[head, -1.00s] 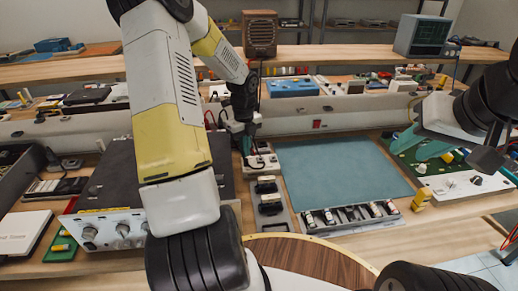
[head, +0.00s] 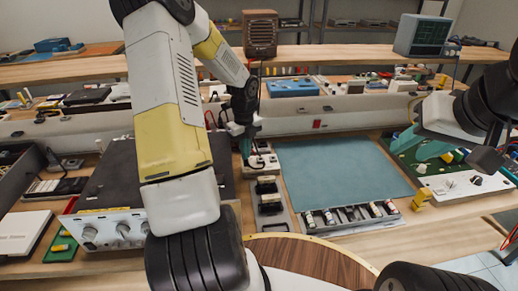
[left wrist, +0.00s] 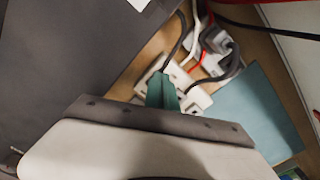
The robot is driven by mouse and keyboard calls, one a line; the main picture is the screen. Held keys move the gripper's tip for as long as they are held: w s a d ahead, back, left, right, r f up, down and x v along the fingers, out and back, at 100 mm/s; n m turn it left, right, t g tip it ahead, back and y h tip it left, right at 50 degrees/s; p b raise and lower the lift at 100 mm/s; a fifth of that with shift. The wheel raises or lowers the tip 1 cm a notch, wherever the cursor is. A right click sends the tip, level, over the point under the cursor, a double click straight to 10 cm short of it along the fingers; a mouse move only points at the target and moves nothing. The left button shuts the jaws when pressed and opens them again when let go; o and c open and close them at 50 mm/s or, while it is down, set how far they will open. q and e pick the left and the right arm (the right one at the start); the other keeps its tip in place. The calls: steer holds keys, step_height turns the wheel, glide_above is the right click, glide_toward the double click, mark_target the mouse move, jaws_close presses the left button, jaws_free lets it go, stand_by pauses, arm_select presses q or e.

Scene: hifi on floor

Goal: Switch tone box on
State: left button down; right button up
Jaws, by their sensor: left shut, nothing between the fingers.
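I cannot tell for certain which unit is the tone box. A dark-topped unit with a pale knobbed front (head: 112,230) stands at left, partly behind my left arm. A white panel with knobs (head: 465,186) lies at right. My left gripper (head: 246,150), with teal fingers, is shut and empty. It points down at a white socket strip (head: 264,161) behind the small black blocks. In the left wrist view the shut fingers (left wrist: 162,92) are over or beside the strip (left wrist: 192,99); contact is unclear. My right gripper (head: 435,150) hangs near the green board, its opening unclear.
A blue-green mat (head: 345,170) lies clear in the middle. A rack of small parts (head: 350,217) lies along its front edge. Cables (left wrist: 205,45) run close by the left fingers. A long raised ledge (head: 300,118) crosses behind the bench.

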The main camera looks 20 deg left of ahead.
arm_select(q)
steer(key=shift+f, duration=0.4)
steer(key=shift+r, duration=3.55)
steer(key=shift+r, duration=0.1)
steer(key=s+d+r+n+t, duration=0.2)
steer(key=s+d+r+n, duration=0.2)
steer(key=s+r+n, duration=0.3)
steer(key=s+d+r+n+t+h, duration=0.1)
steer(key=s+d+r+n, duration=0.3)
steer(key=n, duration=0.5)
steer(key=s+d+r+n+t+h, duration=0.1)
steer(key=s+d+r+n+t, duration=0.2)
steer(key=s+r+n, duration=0.5)
steer(key=s+d+r, duration=0.1)
steer(key=s, duration=0.2)
steer(key=shift+d+r, duration=0.15)
steer(key=shift+r, duration=0.2)
steer(key=shift+s, duration=0.1)
